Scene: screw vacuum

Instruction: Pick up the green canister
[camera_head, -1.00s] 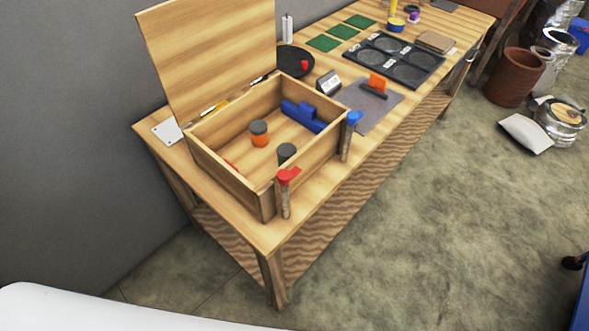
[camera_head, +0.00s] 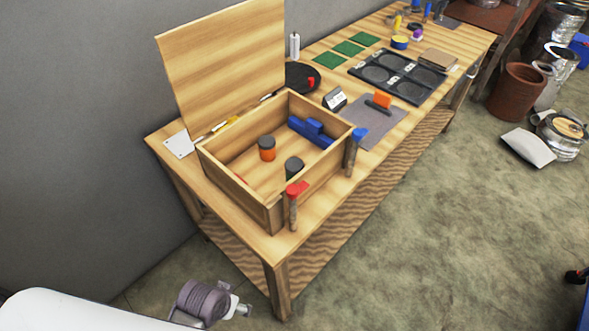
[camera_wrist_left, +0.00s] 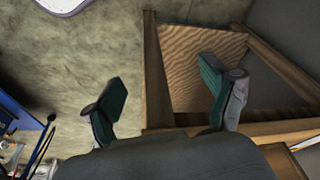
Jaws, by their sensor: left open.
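The green canister (camera_head: 293,169), with a dark grey lid and a dark green body, stands inside the open wooden box (camera_head: 237,188) near its front wall. Its lower part is partly hidden. An orange canister (camera_head: 267,150) with a grey lid stands further back in the box. My left gripper (camera_wrist_left: 165,100) is open and empty in the left wrist view, with the floor and the table's legs and lower shelf beyond its fingers. The canister is not visible in that view. In the head view, part of my left arm shows at the bottom, apart from the box. My right gripper is not visible.
The box lid (camera_head: 225,65) stands upright at the back. A blue object (camera_head: 312,131) lies inside the box. A red-topped post (camera_head: 294,205) and a blue-topped post (camera_head: 356,150) stand at its front side. The table (camera_head: 262,242) has a dark tray (camera_head: 397,76) further right.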

